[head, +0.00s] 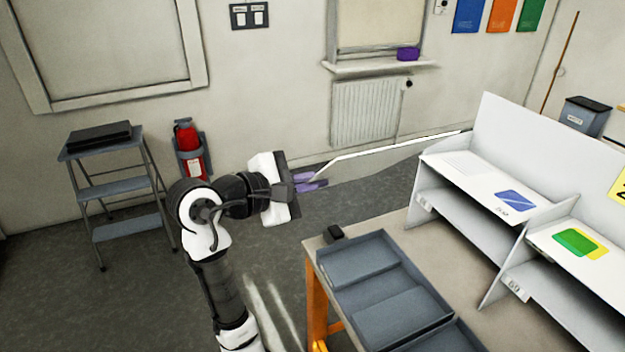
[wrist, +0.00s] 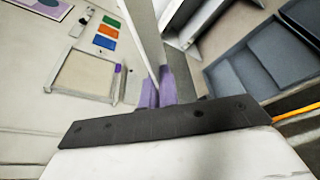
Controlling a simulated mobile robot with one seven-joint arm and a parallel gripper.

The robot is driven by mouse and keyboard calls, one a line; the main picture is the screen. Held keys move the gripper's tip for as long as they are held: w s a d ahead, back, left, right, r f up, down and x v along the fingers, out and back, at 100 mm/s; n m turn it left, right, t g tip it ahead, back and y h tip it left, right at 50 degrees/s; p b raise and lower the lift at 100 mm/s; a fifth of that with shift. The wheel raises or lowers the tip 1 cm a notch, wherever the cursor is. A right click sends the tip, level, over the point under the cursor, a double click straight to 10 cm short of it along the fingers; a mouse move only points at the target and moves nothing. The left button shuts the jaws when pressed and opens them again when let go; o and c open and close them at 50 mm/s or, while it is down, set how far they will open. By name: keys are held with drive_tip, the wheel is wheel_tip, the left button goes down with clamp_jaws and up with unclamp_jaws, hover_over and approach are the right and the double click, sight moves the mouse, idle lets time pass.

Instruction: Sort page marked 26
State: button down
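My gripper (head: 318,181) has purple fingers, and they are closed on a thin white page (head: 400,145). The page is seen almost edge-on in the head view, reaching right from the fingers toward the white sorter (head: 520,130). In the wrist view the page (wrist: 146,35) rises as a narrow pale strip from between the fingers (wrist: 163,88). No number can be read on it. The sorter stands on the table, with bays holding a white sheet with a blue patch (head: 515,200) and a sheet with green and yellow patches (head: 580,243). Its small labels are too blurred to read.
A grey compartment tray (head: 350,262) lies on the table (head: 455,240) in front of the sorter; its visible compartments look empty. A small black object (head: 335,233) sits at the tray's far corner. A step stool (head: 115,182) and fire extinguisher (head: 190,150) stand left.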

drive_tip(key=n+g, duration=0.1)
drive_tip(key=n, duration=0.2)
drive_tip(key=shift+g, duration=0.4)
drive_tip(key=n+g, duration=0.1)
drive_tip(key=n, duration=0.2)
drive_tip(key=shift+n+g, duration=0.3)
drive_tip(key=shift+g, duration=0.1)
